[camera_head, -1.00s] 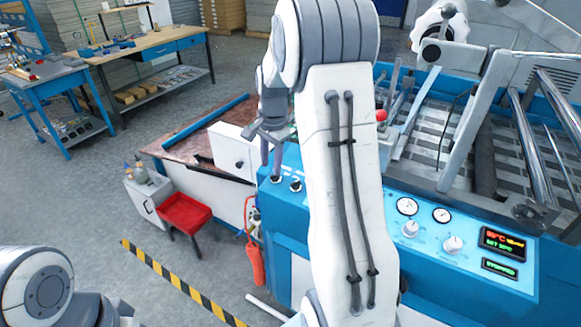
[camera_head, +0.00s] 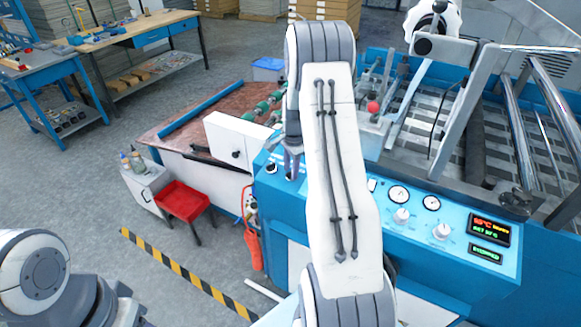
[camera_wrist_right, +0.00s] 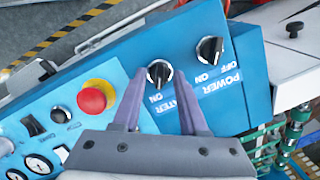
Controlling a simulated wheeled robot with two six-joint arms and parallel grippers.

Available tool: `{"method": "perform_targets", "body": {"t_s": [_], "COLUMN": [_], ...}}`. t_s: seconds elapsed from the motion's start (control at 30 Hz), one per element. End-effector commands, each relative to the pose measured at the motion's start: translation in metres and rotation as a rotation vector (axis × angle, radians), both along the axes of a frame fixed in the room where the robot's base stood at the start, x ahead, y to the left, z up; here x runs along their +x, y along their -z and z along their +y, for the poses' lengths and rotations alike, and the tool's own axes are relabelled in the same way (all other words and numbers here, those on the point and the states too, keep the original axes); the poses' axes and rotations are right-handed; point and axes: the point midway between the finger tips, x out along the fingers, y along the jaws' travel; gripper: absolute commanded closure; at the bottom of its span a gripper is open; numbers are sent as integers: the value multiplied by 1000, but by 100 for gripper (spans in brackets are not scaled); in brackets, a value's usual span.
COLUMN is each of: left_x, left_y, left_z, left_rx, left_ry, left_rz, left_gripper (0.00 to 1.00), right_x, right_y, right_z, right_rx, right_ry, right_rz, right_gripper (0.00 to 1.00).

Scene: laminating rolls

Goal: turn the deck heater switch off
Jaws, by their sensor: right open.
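The heater switch (camera_wrist_right: 160,73) is a round black rotary knob on the blue panel, with "ON" printed beside it and its label partly covered. My right gripper (camera_wrist_right: 158,82) is open, its two purple-grey fingers on either side of this knob in the wrist view; I cannot tell whether they touch it. In the head view my right gripper (camera_head: 292,160) hangs over the panel's left end, partly hiding the heater knob. The power switch (camera_wrist_right: 210,49), a similar knob marked "OFF" and "ON", is just beside it. My left arm shows at the lower left, its gripper out of view.
A red emergency button (camera_wrist_right: 96,97) sits on the panel close to my right gripper. Gauges (camera_head: 398,194), dials and a lit temperature display (camera_head: 490,231) lie further right. A white box (camera_head: 238,140) stands behind the panel's left end.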

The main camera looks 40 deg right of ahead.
Motion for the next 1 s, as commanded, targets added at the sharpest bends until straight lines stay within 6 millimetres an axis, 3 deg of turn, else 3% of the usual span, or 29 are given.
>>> {"method": "perform_targets", "body": {"t_s": [0.27, 0.4, 0.77, 1.0], "left_x": [0, 0, 0, 0], "left_y": [0, 0, -1, -3], "left_z": [0, 0, 0, 0], "left_rx": [0, 0, 0, 0], "left_ry": [0, 0, 0, 0], "left_rz": [0, 0, 0, 0], "left_gripper": [50, 50, 50, 50], "right_x": [0, 0, 0, 1], "right_y": [2, 2, 2, 1], "right_z": [0, 0, 0, -1], "right_rx": [0, 0, -3, -15], "right_ry": [0, 0, -34, -165], "right_rz": [0, 0, 6, 33], "right_gripper": [57, 100, 100, 100]}}
